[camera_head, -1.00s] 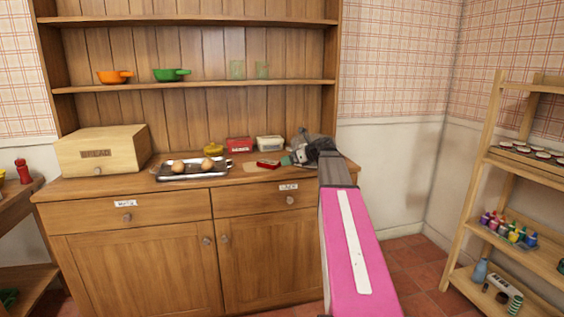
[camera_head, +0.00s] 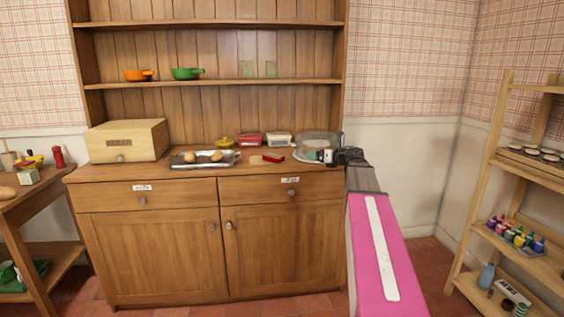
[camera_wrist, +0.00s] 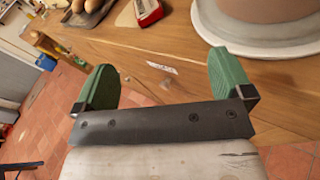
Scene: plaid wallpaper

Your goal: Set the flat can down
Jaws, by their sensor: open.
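The flat can (camera_head: 273,157) is a small red tin lying flat on the cabinet's wooden counter (camera_head: 130,172), close to a light brown board or mat. In the wrist view the red can (camera_wrist: 148,12) shows at the top edge, partly cut off, beyond my fingers. My gripper (camera_wrist: 163,62) is open, with its two green fingers wide apart and nothing between them. In the head view my gripper (camera_head: 327,157) is to the right of the can, apart from it, near the counter's front right.
A covered cake stand (camera_head: 316,143) stands right of the can, just behind my gripper. A metal tray (camera_head: 178,161) with brown round items is to the left, beside a bread box (camera_head: 128,141). Red and pale containers stand behind. A shelf rack (camera_head: 492,165) is at right.

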